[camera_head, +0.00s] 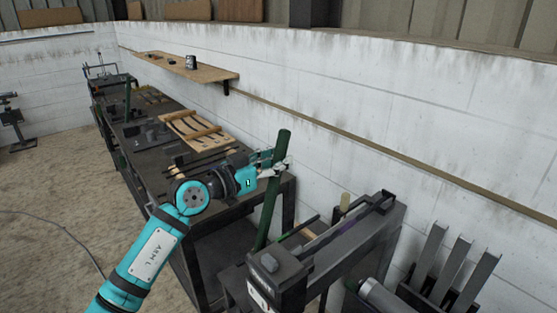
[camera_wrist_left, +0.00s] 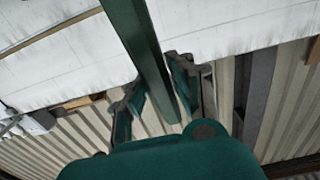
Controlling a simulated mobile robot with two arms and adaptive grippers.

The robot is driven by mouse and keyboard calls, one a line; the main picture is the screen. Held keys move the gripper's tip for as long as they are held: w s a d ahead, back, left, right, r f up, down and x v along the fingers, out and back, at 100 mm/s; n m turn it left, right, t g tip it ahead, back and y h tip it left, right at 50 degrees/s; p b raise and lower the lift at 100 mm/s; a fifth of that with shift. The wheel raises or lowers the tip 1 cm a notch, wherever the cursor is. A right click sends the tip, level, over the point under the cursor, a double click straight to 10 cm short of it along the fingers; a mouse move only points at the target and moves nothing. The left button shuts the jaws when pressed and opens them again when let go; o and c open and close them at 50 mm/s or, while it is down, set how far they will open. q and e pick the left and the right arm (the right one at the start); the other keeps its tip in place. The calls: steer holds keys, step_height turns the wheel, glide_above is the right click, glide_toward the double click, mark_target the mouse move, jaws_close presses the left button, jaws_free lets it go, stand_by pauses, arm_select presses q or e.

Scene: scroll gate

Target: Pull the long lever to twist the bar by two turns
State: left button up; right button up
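The long lever (camera_head: 270,205) is a dark green bar. In the head view it rises from beside the dark machine (camera_head: 335,250) at lower right and leans slightly right at its top. My left gripper (camera_head: 273,170) is at the lever's upper part. The bar to be twisted cannot be told clearly among the machine's dark parts. My right gripper is not in view.
A long dark workbench (camera_head: 150,145) with tools and a wooden rack (camera_head: 195,130) stands behind my left arm. A shelf (camera_head: 185,67) hangs on the white wall. Grey metal channels (camera_head: 455,265) stand at the right. The floor at left is mostly clear, with a cable.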

arm_select(q)
jaws_close()
steer(key=shift+s+a, duration=0.1)
steer(key=shift+s+a, duration=0.35)
steer(key=shift+a, duration=0.2)
steer(key=s+a+f+t+h+b, duration=0.1)
steer(key=s+a+t+h+b, duration=0.3)
steer(key=s+a+b, duration=0.5)
steer(key=shift+s+a+f+h+b, duration=0.3)
steer(key=shift+a+h, duration=0.5)
steer(key=shift+a, duration=1.05)
steer(key=shift+w, duration=0.1)
